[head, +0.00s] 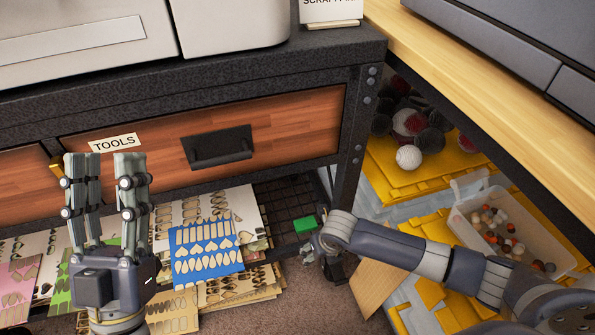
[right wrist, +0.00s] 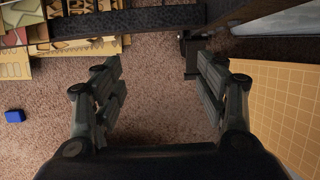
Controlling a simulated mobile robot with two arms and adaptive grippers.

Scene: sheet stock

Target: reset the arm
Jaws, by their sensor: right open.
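My left gripper (head: 106,200) stands upright at the left of the head view, fingers pointing up and apart, with nothing between them. It is in front of the drawer unit. My right arm comes in from the right of the head view and reaches down toward the floor by the table leg. My right gripper (right wrist: 157,95) is open in the right wrist view. Only brown carpet (right wrist: 160,120) shows between its fingers. In the head view the right gripper is mostly hidden behind its own wrist.
A wooden drawer (head: 270,130) labelled TOOLS is shut. Cut sheets, one blue (head: 205,262), lie on the low shelf beside a green block (head: 305,224). A clear bin (head: 462,222) of small balls stands right. A tan board (right wrist: 275,110) and a blue block (right wrist: 14,116) lie near the right gripper.

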